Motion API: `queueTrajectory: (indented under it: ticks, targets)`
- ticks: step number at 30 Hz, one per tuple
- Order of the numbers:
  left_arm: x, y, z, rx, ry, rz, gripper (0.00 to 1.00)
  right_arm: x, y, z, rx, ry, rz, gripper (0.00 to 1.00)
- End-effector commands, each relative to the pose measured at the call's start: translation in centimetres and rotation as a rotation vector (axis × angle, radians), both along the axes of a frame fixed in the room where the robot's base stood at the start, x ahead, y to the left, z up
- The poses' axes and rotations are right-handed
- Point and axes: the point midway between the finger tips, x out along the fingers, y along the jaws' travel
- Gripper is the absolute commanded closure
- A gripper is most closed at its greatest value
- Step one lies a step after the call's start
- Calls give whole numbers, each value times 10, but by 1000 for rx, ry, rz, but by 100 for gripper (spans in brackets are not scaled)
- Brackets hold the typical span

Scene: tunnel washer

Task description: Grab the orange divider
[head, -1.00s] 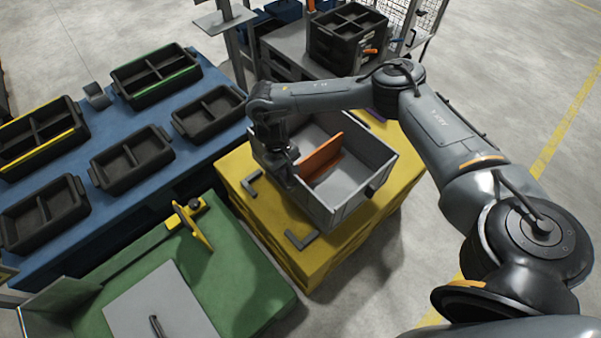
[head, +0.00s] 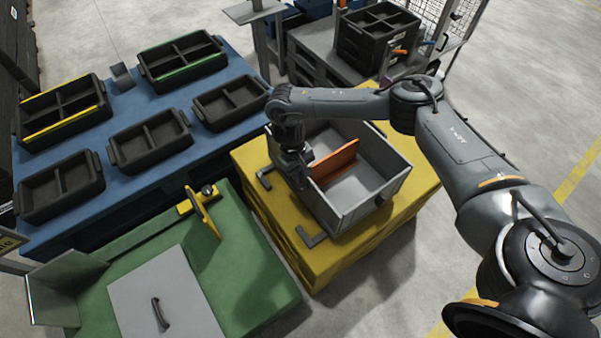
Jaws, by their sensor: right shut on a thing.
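The orange divider (head: 335,161) stands upright across the inside of a grey bin (head: 352,216), which sits on a yellow stand (head: 409,215). My right gripper (head: 303,178) is over the bin's left side, pointing down, at the divider's left end. It is shut on the divider, though the fingertips are small and partly hidden by the wrist. My left gripper is not in view.
Black divided trays (head: 150,141) stand on a blue table (head: 128,92) at the left. A green table (head: 250,268) with a grey lidded plate and a yellow handle (head: 203,212) is at the front. Stacked black crates (head: 377,38) stand behind the bin.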

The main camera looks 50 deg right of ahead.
Motion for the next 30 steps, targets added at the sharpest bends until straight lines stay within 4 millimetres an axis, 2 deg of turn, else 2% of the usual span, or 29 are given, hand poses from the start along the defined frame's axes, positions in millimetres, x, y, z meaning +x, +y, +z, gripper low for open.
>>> queueTrajectory:
  ticks: [5, 24, 25, 29, 30]
  targets:
    - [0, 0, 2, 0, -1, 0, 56, 1, -1, 3, -3, -2, -1, 100]
    - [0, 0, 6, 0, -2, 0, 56, 1, -1, -9, -3, -3, -1, 100]
    - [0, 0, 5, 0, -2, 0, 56, 0, 0, -11, 0, -1, 0, 79]
    - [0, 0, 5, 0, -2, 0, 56, 0, 0, -11, 0, -1, 0, 59]
    - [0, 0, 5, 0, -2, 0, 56, 0, 0, -11, 0, -1, 0, 57]
